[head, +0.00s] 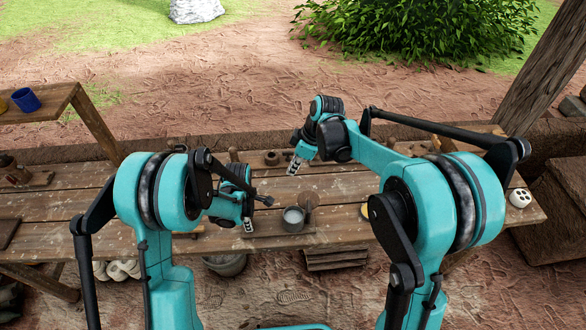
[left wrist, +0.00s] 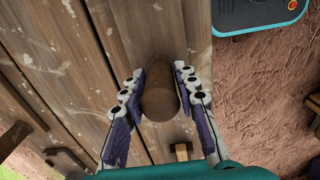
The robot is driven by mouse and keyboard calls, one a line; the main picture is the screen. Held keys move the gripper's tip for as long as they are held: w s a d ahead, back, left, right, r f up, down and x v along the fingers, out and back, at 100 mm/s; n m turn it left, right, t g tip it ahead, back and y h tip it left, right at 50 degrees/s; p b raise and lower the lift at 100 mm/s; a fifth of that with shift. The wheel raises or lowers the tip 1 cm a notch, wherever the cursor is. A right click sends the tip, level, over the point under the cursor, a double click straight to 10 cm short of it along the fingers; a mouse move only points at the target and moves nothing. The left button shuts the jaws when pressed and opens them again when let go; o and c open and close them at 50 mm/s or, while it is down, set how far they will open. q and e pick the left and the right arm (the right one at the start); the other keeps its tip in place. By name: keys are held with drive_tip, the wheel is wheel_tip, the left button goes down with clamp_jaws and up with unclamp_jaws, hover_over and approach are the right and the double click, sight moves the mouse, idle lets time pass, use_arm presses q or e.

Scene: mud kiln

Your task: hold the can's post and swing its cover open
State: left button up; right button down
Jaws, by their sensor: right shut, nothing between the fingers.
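A grey can (head: 293,219) stands on a small board on the bench. Its round brown cover (head: 309,201) shows up behind its right side. My left gripper (head: 248,226) is low over the bench, left of the can. In the left wrist view its two fingers (left wrist: 160,85) lie along both sides of a brown wooden post (left wrist: 160,98), shut on it. The can itself is not in that view. My right gripper (head: 293,166) is shut and empty, above the bench behind the can.
The plank bench (head: 340,200) runs across the view. A bucket (head: 226,264) stands below its front edge. A white object with dark holes (head: 520,198) lies at the right end. A blue cup (head: 26,100) stands on a side table. The bench is mostly clear right of the can.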

use_arm(q)
drive_tip(key=shift+o, duration=1.3)
wheel_tip(320, 180, up, 12)
drive_tip(key=shift+f, duration=0.1)
drive_tip(key=shift+r, duration=0.25)
drive_tip(key=s+a+r+m+t+b, duration=0.3)
drive_tip(key=s+a+m, duration=0.1)
drive_tip(key=s+m, duration=0.3)
drive_tip(key=s+a+r+m+t+b, duration=0.3)
drive_tip(key=s+m, duration=0.5)
drive_tip(key=m, duration=0.3)
drive_tip(key=shift+s+a+t, duration=0.3)
drive_tip(key=shift+a+t, duration=0.1)
drive_tip(key=shift+t, duration=0.2)
use_arm(e)
drive_tip(key=s+d+m+t+h, duration=0.1)
drive_tip(key=s+d+m+t, duration=0.2)
drive_tip(key=s+d+m, duration=0.3)
drive_tip(key=s+d+m+t+h, duration=0.2)
drive_tip(key=s+d+m, duration=0.4)
drive_tip(key=s, duration=1)
drive_tip(key=m+t, duration=0.1)
drive_tip(key=m, duration=0.1)
drive_tip(key=shift+d+r+m+h, duration=0.2)
drive_tip(key=shift+r+m+h, duration=0.05)
drive_tip(key=shift+m+h, duration=0.05)
